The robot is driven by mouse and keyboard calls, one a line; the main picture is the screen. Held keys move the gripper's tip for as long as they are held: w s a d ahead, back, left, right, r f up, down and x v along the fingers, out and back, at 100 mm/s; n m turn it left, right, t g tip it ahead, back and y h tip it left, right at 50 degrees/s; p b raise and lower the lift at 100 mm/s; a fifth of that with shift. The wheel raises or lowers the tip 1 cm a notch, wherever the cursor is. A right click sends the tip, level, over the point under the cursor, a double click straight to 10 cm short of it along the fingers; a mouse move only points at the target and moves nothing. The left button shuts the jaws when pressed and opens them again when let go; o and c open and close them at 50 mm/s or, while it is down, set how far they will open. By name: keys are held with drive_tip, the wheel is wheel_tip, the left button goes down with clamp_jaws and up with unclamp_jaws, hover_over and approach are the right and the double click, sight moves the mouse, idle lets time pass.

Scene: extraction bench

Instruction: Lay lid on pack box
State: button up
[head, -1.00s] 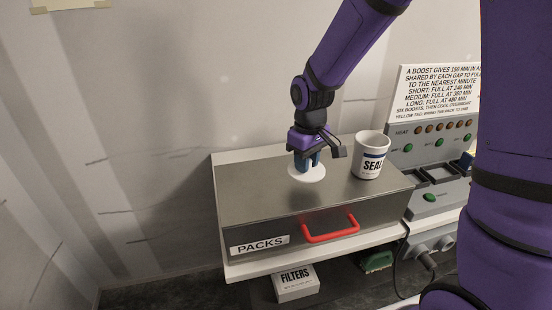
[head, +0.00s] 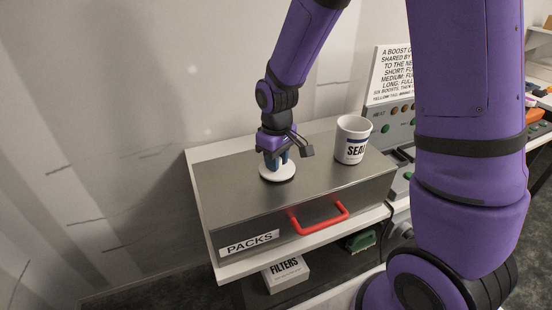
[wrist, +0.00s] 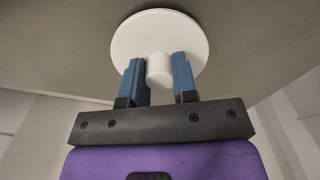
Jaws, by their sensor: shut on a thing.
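The lid (head: 277,175) is a white round disc with a white knob, also seen in the wrist view (wrist: 125,45). My gripper (head: 276,162) is shut on the lid's knob (wrist: 159,70), with one blue finger on each side. The pack box (head: 225,180) is a grey metal box labelled PACKS with a red handle (head: 318,218) on its front. The lid is level, at or just above the box's flat top, left of the middle. A dark shadow shows under its right edge; I cannot tell whether it touches.
A white mug marked SEAL (head: 353,140) stands on the box top, right of the lid. A control panel (head: 393,125) and a sign (head: 390,75) are behind it. A FILTERS box (head: 286,274) sits on the shelf below. The box top's front left is clear.

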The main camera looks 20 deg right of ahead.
drive_tip(key=o, duration=0.9)
wheel_tip(320, 180, up, 11)
drive_tip(key=s+d+r+m+t, duration=0.2)
drive_tip(key=s+d+r, duration=0.1)
drive_tip(key=s+r, duration=0.4)
drive_tip(key=s+d+r+m+t, duration=0.3)
drive_tip(key=s+r, duration=0.4)
drive_tip(key=s, duration=0.7)
drive_tip(key=shift+d, duration=0.5)
drive_tip(key=shift+s, duration=0.1)
